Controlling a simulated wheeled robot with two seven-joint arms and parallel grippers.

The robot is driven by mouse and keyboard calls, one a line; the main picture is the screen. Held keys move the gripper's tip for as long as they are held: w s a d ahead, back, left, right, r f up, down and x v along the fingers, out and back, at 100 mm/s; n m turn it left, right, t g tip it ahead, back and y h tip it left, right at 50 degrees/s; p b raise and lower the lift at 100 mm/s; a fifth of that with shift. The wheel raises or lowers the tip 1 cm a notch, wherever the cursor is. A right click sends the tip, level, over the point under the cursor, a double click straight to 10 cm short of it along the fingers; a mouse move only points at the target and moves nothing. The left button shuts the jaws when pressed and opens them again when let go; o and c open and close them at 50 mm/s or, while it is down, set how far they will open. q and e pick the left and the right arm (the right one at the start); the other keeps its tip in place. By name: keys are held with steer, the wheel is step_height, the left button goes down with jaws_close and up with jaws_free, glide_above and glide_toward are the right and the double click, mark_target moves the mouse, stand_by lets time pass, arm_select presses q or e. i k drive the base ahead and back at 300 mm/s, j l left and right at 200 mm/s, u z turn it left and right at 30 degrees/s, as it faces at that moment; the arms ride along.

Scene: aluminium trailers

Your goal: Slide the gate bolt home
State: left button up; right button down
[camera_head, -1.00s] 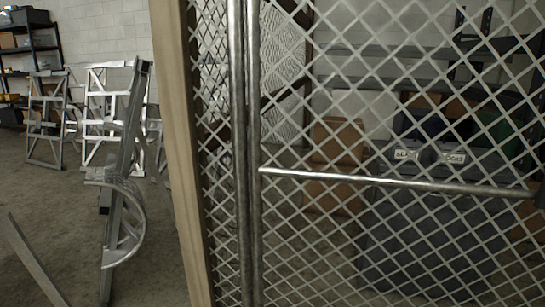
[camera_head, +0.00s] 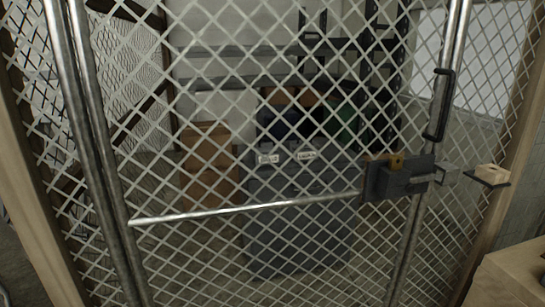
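A chain-link gate (camera_head: 250,215) with metal tubes fills most of the head view. A dark grey latch box (camera_head: 405,182) sits at the gate's right upright, with a small brass-coloured piece (camera_head: 397,161) on top. A lighter grey block (camera_head: 447,174) sticks out from its right side; I cannot tell whether this is the bolt. Further right, a pale block on a dark plate (camera_head: 492,174) sits by the wooden post, with a visible gap from the grey block. A black pull handle (camera_head: 440,104) is above the latch. Neither gripper is in view.
A horizontal rail (camera_head: 240,210) crosses the gate. A wooden post (camera_head: 515,150) stands right, another (camera_head: 30,190) left. A pale box-like surface (camera_head: 510,275) is at lower right. Behind the mesh are grey bins (camera_head: 295,240), cardboard boxes (camera_head: 207,170) and shelves.

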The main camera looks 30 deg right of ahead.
mark_target(410, 187)
steer(key=z, duration=1.8)
